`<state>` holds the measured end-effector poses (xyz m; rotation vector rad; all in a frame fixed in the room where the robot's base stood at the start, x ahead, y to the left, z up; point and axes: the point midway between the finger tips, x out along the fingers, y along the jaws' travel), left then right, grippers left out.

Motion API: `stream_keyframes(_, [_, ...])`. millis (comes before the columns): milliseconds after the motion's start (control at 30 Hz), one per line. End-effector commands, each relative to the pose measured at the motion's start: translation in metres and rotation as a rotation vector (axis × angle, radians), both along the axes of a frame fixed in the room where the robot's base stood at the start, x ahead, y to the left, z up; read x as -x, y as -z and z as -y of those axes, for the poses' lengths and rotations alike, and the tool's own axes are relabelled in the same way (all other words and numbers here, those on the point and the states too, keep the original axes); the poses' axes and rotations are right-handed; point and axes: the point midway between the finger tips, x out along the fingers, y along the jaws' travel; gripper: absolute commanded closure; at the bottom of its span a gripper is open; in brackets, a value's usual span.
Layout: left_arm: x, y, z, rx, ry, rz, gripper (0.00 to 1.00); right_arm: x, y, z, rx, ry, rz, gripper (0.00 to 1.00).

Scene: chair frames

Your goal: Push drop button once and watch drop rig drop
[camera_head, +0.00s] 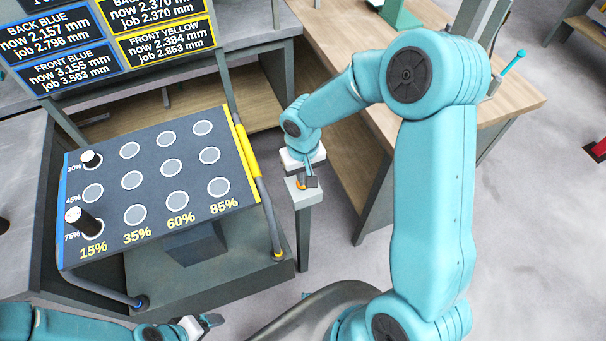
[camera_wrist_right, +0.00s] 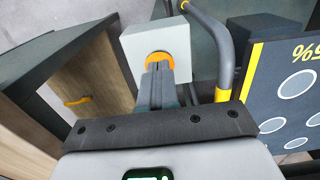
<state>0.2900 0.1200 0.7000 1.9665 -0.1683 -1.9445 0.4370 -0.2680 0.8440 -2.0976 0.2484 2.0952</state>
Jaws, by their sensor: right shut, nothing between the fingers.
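The drop button looks to be the orange round cap (camera_head: 300,186) on a pale grey box (camera_head: 293,194) atop a post. In the wrist view the orange cap (camera_wrist_right: 155,55) sits on the face of the box (camera_wrist_right: 172,38). My right gripper (camera_head: 311,181) is shut and empty, its fingertips right at the cap. In the wrist view the fingers (camera_wrist_right: 157,72) cover part of the cap; I cannot tell whether they touch or press it. My left gripper (camera_head: 213,321) is low at the bottom edge, its jaw state unclear. I cannot make out a drop rig.
A tilted panel (camera_head: 150,225) with several pale discs, two black knobs and percentage labels stands left of the post. Readout screens (camera_head: 165,40) hang behind it. A wooden bench (camera_head: 350,140) is behind and right of the post. Grey floor lies open at the right.

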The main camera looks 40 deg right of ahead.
Motion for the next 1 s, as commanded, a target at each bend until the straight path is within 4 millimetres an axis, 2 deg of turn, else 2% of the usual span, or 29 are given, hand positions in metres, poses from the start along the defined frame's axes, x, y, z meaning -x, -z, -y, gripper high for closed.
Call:
stream_keyframes(267, [0.0, -0.004, 0.0, 0.0, 0.0, 0.001, 0.24, 0.0, -0.005, 0.0, 0.0, 0.0, -0.001, 1.0])
stream_keyframes(733, [0.0, -0.037, 0.0, 0.0, 0.0, 0.001, 0.24, 0.0, -0.054, 0.0, 0.0, 0.0, 0.0, 1.0])
stream_keyframes(1000, [0.0, -0.036, 0.0, 0.0, 0.0, 0.0, 0.24, 0.0, -0.055, 0.0, 0.0, 0.0, -0.001, 1.0])
